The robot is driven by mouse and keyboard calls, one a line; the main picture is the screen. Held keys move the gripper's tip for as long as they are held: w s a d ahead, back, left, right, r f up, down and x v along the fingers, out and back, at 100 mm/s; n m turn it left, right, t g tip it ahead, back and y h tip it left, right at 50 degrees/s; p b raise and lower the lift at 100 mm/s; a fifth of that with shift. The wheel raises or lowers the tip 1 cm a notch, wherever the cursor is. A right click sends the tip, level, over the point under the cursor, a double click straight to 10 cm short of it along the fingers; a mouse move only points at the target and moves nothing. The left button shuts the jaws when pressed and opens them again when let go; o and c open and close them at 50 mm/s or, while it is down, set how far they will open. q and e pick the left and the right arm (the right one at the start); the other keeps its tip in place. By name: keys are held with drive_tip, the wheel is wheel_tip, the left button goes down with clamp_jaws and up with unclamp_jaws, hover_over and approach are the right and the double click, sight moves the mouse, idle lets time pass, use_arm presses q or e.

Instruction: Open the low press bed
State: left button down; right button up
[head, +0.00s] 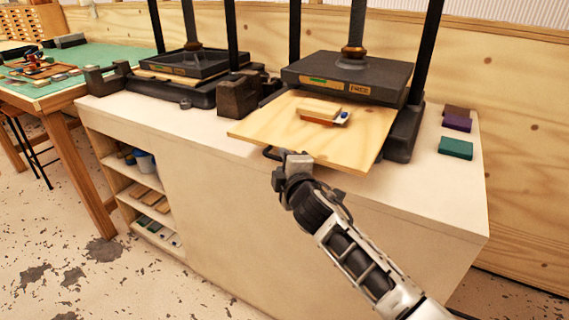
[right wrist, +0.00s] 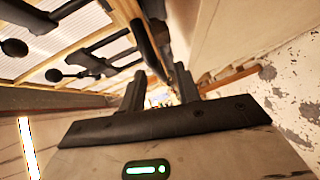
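The right press (head: 348,78) has its light wooden bed (head: 350,153) drawn out toward me from under the dark upper plate. A small stack of wooden and coloured pieces (head: 322,112) lies on the bed. A dark handle (head: 270,153) sits at the bed's front edge. My right gripper (head: 298,160) is at that front edge, close beside the handle; contact is unclear. In the right wrist view its fingers (right wrist: 163,88) stand apart, with a dark bar beyond them. The left press (head: 190,65) has its bed mostly under its plate. My left gripper is not in view.
Both presses stand on a pale cabinet (head: 200,160) with open shelves at its left end. Purple (head: 457,122) and green (head: 456,148) blocks lie at its right. A green-topped table (head: 90,62) stands at the left. The cabinet's front right top is clear.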

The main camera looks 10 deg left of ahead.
drive_tip(key=v, duration=1.6)
drive_tip(key=shift+p, duration=0.35)
drive_tip(key=shift+w+r, duration=0.1)
drive_tip(key=s+d+f+m+g+h, duration=0.2)
drive_tip(key=s+d+f+m, duration=0.7)
drive_tip(key=f, duration=0.3)
drive_tip(key=s+d+f+m+g+h, duration=0.2)
drive_tip(key=s+d+f+m, duration=0.7)
drive_tip(key=f, duration=0.3)
drive_tip(key=shift+s+d+m+g, duration=0.2)
drive_tip(key=shift+s+m+g, duration=0.1)
drive_tip(key=shift+s+m, duration=0.3)
